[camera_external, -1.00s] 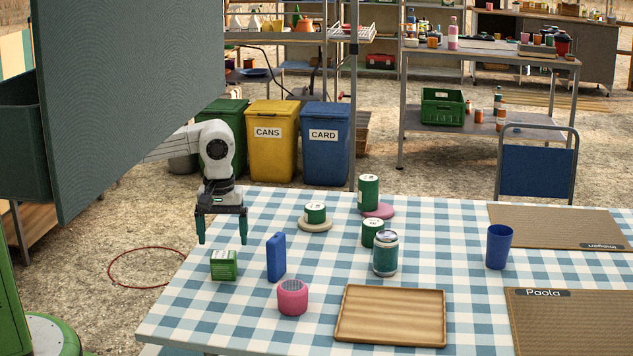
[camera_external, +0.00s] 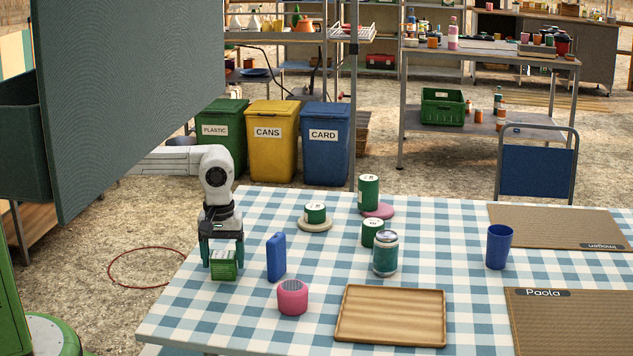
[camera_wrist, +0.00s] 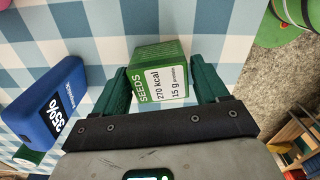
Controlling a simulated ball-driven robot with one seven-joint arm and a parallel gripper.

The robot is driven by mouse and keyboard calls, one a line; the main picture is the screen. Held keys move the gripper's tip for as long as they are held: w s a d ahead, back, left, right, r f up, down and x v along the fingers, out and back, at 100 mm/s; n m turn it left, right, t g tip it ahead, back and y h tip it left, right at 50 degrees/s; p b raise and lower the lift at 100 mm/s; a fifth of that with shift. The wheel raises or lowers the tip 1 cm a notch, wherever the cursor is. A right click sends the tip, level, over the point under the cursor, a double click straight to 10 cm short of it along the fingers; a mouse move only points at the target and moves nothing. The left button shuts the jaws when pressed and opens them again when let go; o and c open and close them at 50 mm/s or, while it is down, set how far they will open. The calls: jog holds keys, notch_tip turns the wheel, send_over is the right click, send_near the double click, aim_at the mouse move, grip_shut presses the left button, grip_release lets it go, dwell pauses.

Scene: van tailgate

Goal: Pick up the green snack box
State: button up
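The green snack box (camera_external: 223,266) sits on the checked table near its left edge. In the wrist view the box (camera_wrist: 158,72) shows a "SEEDS" label and lies between the two green fingers. My gripper (camera_external: 223,258) is lowered over the box with a finger on each side. In the wrist view my gripper (camera_wrist: 160,82) has its fingers spread about as wide as the box. A narrow gap seems to show at the fingers, and I cannot tell whether they touch it.
A blue power bank (camera_external: 276,257) stands just right of the box, with a pink speaker (camera_external: 292,297) nearer the front. The tablecloth (camera_external: 190,310) left of the speaker is clear.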

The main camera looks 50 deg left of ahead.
jog(key=c, duration=0.8)
jog(key=shift+o, duration=0.2)
